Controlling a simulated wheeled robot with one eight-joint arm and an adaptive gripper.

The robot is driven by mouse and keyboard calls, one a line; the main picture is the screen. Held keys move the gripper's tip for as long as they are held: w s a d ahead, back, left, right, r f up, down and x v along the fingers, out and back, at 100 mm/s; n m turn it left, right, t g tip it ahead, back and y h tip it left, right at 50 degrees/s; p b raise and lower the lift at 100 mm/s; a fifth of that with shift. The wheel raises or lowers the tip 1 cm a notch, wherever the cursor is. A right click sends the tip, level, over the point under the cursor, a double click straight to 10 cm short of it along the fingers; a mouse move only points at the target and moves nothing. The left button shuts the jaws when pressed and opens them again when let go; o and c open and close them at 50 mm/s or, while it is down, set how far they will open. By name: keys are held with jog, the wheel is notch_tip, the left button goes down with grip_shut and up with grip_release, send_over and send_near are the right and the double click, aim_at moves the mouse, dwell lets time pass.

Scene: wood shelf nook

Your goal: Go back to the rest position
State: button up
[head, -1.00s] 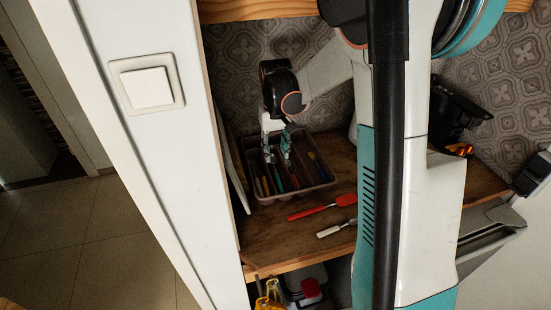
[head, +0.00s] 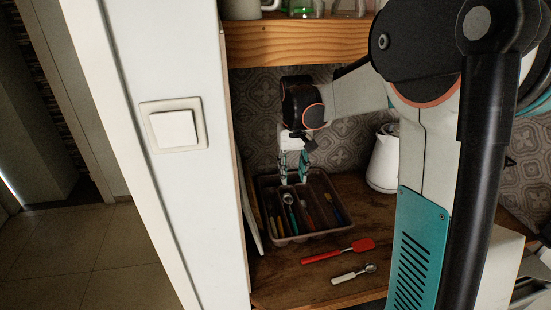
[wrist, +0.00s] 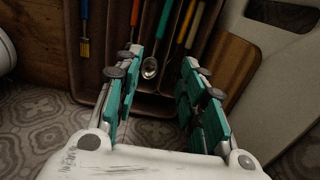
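My gripper (head: 293,182) hangs over the back of the cutlery tray (head: 312,238) in the head view, fingers pointing down. In the wrist view its two teal-padded fingers (wrist: 160,65) are spread apart with nothing held between them. A metal spoon (wrist: 150,68) shows in the gap between the fingers, lying in the tray below. The tray holds several coloured-handled utensils in its compartments. My upper arm covers the right part of the head view.
A red spatula (head: 340,251) and a white-handled spoon (head: 352,275) lie on the wooden counter (head: 284,285). A white kettle (head: 383,160) stands right of the tray. A wooden shelf (head: 300,45) runs above my gripper. A white wall panel (head: 165,215) borders the left.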

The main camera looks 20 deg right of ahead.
jog(key=s+a+r+n+t, duration=0.1)
jog(key=s+a+r+t, duration=0.15)
jog(key=s, duration=0.25)
jog(key=s+a+r+t, duration=0.1)
jog(key=s+a+r, duration=0.3)
jog(key=s, duration=0.2)
jog(key=s+a+f+n+t, duration=0.1)
jog(key=s+a+t, duration=0.2)
jog(key=s, duration=0.8)
jog(key=shift+s+a+f+t+b, duration=0.25)
jog(key=shift+a+t+b, duration=0.1)
jog(key=shift+a, duration=0.9)
